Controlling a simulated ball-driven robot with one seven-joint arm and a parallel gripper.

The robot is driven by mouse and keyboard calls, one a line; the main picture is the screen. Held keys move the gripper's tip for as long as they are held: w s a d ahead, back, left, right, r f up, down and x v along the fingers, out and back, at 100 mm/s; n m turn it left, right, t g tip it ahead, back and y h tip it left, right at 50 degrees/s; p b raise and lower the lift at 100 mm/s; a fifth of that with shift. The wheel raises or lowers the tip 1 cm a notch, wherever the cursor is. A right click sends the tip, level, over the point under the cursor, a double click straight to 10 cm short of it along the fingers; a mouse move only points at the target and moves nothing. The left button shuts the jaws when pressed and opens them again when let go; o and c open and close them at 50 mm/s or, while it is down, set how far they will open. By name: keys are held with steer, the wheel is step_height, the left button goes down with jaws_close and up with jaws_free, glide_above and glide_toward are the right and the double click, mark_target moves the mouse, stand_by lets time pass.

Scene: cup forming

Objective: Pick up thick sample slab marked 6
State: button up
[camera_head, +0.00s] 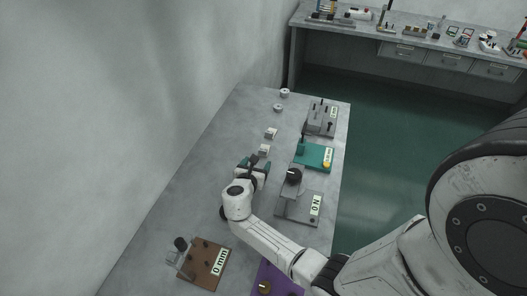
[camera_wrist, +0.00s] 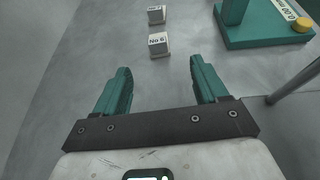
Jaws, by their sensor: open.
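A small pale slab (camera_wrist: 159,46) with a dark marking on its near upper face lies on the grey table just beyond my fingertips. The marking seems to include a 6, but it is small and blurred. A second marked slab (camera_wrist: 156,15) lies farther off; I cannot read its mark. In the head view the nearer slab (camera_head: 264,150) and the farther slab (camera_head: 270,133) lie in a row. My gripper (camera_wrist: 160,66) is open and empty, its teal fingers apart. It is low over the table in the head view (camera_head: 254,170), short of the nearer slab.
A teal stand (camera_wrist: 262,32) with an orange knob is at right in the wrist view. A grey stand (camera_head: 300,208) with a black knob is right of my gripper. Two small round pieces (camera_head: 278,108) (camera_head: 284,93) lie beyond the slabs. A brown board (camera_head: 204,266) is nearer. The table's left side is clear.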

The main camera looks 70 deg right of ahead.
mark_target(262, 153)
steer(key=b+x, duration=0.3)
steer(key=x, duration=0.1)
steer(key=shift+d+f, duration=0.3)
steer(key=shift+f, duration=0.05)
steer(key=shift+w+d, duration=0.15)
steer(key=shift+d, duration=0.35)
steer(key=shift+w+d+f+b, duration=0.1)
steer(key=shift+d+f+b, duration=0.25)
steer(key=shift+b, duration=0.4)
steer(key=b+x, duration=0.1)
steer(key=x, duration=0.1)
steer(key=b+x, duration=0.1)
steer(key=b, duration=0.1)
steer(key=shift+w+d+f, duration=0.15)
steer(key=shift+f, duration=0.35)
steer(key=shift+d+b, duration=0.2)
steer(key=shift+b, duration=0.1)
steer(key=shift+w+r, duration=0.1)
steer(key=shift+c, duration=0.3)
steer(key=c, duration=1.1)
